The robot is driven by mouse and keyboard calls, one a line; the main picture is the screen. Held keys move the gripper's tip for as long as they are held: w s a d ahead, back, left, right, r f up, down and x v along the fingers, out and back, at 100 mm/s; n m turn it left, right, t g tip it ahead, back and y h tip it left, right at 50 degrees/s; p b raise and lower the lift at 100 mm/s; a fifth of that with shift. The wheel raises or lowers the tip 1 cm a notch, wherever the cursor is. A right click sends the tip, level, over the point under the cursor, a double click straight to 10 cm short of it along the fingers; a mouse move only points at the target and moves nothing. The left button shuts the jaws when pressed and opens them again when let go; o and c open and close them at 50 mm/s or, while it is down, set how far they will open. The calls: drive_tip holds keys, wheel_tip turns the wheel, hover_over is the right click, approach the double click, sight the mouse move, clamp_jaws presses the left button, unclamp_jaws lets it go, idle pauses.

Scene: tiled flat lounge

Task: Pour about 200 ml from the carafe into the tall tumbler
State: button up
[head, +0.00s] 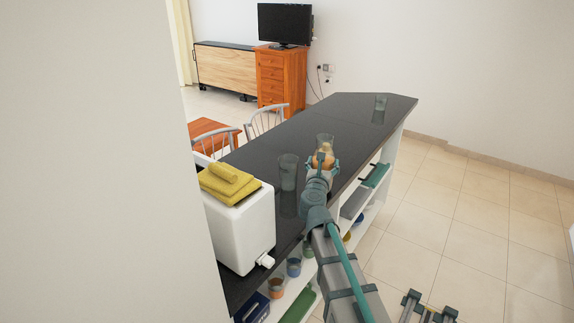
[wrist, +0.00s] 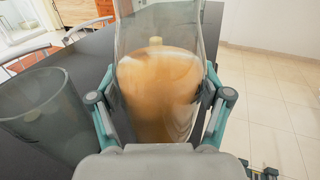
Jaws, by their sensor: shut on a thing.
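A clear carafe (head: 325,144) holding orange-brown liquid is in my gripper (head: 322,164), above or on the dark counter; I cannot tell whether its base touches. In the wrist view the carafe (wrist: 160,95) stands between the two fingers of my gripper (wrist: 158,108), which are shut on its sides. It looks about upright. A tall clear tumbler (head: 288,171) stands on the counter to the left of my gripper. It also shows at the left of the wrist view (wrist: 42,112), apart from the carafe, and looks empty. The carafe's lower part is partly hidden by my gripper.
The dark counter (head: 345,112) runs away from me. Another clear glass (head: 380,108) stands near its far end. A white dispenser (head: 240,228) with yellow cloths (head: 228,182) stands at the near left. Chairs (head: 266,120) are behind the counter; shelves with cups are below it.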

drive_tip(key=shift+s, duration=0.2)
drive_tip(key=shift+r+n, duration=0.1)
drive_tip(key=shift+n, duration=0.3)
drive_tip(key=shift+a+r+n+p, duration=0.1)
drive_tip(key=shift+r+n+p, duration=0.05)
drive_tip(key=shift+n+p, duration=0.35)
drive_tip(key=shift+r+n, duration=0.1)
drive_tip(key=shift+n, duration=0.9)
drive_tip(key=shift+a+f+n+t+p, duration=0.1)
drive_tip(key=shift+a+n+t+p, duration=0.1)
drive_tip(key=shift+n, duration=0.45)
drive_tip(key=shift+a+f+n+t+p, duration=0.15)
drive_tip(key=shift+n+p, duration=0.1)
drive_tip(key=shift+n, duration=0.45)
drive_tip(key=shift+a+r+n+t+p, duration=0.1)
drive_tip(key=shift+n+t+p, duration=0.1)
drive_tip(key=shift+n, duration=0.45)
drive_tip(key=shift+d+r+n+p, duration=0.1)
drive_tip(key=shift+r+n+p, duration=0.25)
drive_tip(key=shift+n+p, duration=0.15)
drive_tip(key=shift+d+r+n+y+p, duration=0.1)
drive_tip(key=shift+d+n+y+p, duration=0.1)
drive_tip(key=shift+n, duration=0.45)
drive_tip(key=shift+d+n+y+p, duration=0.15)
drive_tip(key=shift+d+n+y, duration=0.05)
drive_tip(key=shift+n, duration=0.45)
drive_tip(key=shift+d+r+n+t+p, duration=0.25)
drive_tip(key=shift+r+n+p, duration=0.5)
drive_tip(key=shift+n+p, duration=0.25)
